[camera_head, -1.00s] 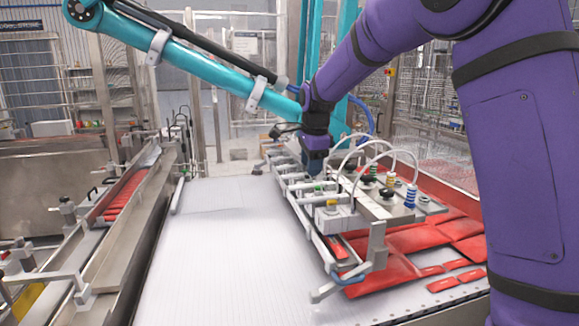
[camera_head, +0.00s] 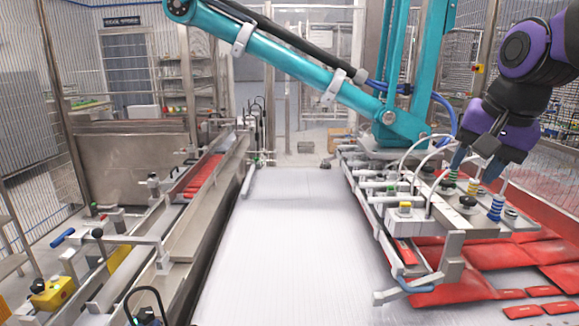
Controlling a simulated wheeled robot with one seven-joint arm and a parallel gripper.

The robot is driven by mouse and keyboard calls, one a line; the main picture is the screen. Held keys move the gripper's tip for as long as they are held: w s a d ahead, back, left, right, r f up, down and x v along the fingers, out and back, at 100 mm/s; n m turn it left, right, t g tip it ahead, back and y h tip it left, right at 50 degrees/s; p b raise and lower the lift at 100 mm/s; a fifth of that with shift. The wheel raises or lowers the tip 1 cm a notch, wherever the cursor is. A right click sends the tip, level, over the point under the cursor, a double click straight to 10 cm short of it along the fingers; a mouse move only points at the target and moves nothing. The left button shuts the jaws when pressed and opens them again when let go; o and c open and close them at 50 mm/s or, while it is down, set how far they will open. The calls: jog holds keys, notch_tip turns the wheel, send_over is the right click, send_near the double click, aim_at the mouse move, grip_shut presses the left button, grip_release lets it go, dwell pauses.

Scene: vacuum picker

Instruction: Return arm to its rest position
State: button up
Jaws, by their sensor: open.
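My gripper (camera_head: 474,166) is at the upper right, at the end of my purple and black arm. Its two fingers point down and are apart, with nothing seen between them. In the picture they overlap the vacuum picker head (camera_head: 470,223), a grey frame with suction fittings, hoses and colored springs. I cannot tell whether they touch it. The teal arm (camera_head: 290,70) of the picker comes down from the upper left to a teal column (camera_head: 400,60) behind the head.
Flat red packs (camera_head: 465,283) lie under and beside the head at the right. A white conveyor (camera_head: 290,240) runs down the middle, bare. A metal rail channel with red pieces (camera_head: 203,176) is on the left. Wire fencing (camera_head: 20,90) stands at the left.

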jog(key=s+f+n, duration=0.2)
jog(key=s+n, duration=0.1)
jog(key=s, duration=0.4)
jog(key=s+f+n+t, duration=0.1)
jog(key=s+n, duration=0.2)
jog(key=s, duration=0.4)
jog(key=shift+s+d+f+n+h, duration=0.15)
jog(key=shift+d+f+n+h, duration=0.15)
jog(key=shift+f+n, duration=0.1)
dwell(2.8)
